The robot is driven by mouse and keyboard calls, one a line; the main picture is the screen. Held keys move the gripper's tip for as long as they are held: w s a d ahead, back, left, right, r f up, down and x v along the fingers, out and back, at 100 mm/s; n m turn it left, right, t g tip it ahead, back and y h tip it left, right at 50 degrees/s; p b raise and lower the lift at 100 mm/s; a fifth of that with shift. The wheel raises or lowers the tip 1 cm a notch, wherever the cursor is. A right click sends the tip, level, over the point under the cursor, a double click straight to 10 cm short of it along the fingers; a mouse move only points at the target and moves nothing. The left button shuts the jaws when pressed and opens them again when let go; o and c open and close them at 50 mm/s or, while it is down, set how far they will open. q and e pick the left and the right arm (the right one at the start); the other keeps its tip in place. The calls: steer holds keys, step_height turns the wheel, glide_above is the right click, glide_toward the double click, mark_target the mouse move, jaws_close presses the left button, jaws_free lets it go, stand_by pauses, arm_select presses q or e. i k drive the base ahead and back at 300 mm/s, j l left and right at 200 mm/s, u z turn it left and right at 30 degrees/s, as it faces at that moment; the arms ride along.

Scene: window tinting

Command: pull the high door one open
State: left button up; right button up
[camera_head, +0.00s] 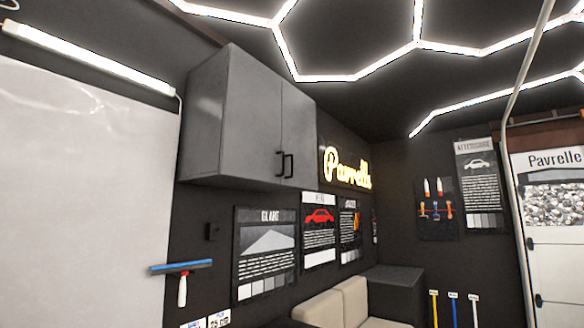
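A dark grey wall cabinet (230,130) hangs high on the wall, left of the middle of the view. It has two front doors, a left door (256,115) and a right door (299,135), and both look shut. Two black bar handles (284,165) sit side by side at the doors' lower inner edges. I cannot tell from the view which door is called one. Neither of my grippers shows.
A blue squeegee (182,268) hangs on the wall below left of the cabinet, beside a large white panel (80,200). Posters (265,252) hang below the cabinet. A beige seat (335,305) and a dark box (392,285) stand lower right.

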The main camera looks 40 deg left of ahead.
mark_target(251, 146)
steer(key=i+l+u, duration=0.25)
steer(key=i, duration=0.55)
steer(key=i+l+u, duration=0.1)
steer(key=i+u, duration=0.3)
steer(key=i+l+u, duration=0.25)
steer(key=u, duration=0.2)
steer(key=i+l+u, duration=0.7)
steer(key=l+u, duration=0.15)
steer(key=i+l+u, duration=0.15)
steer(key=l, duration=0.2)
steer(key=i+l+u, duration=0.2)
steer(key=l, duration=0.2)
steer(key=l+u, duration=0.15)
steer(key=l, duration=0.2)
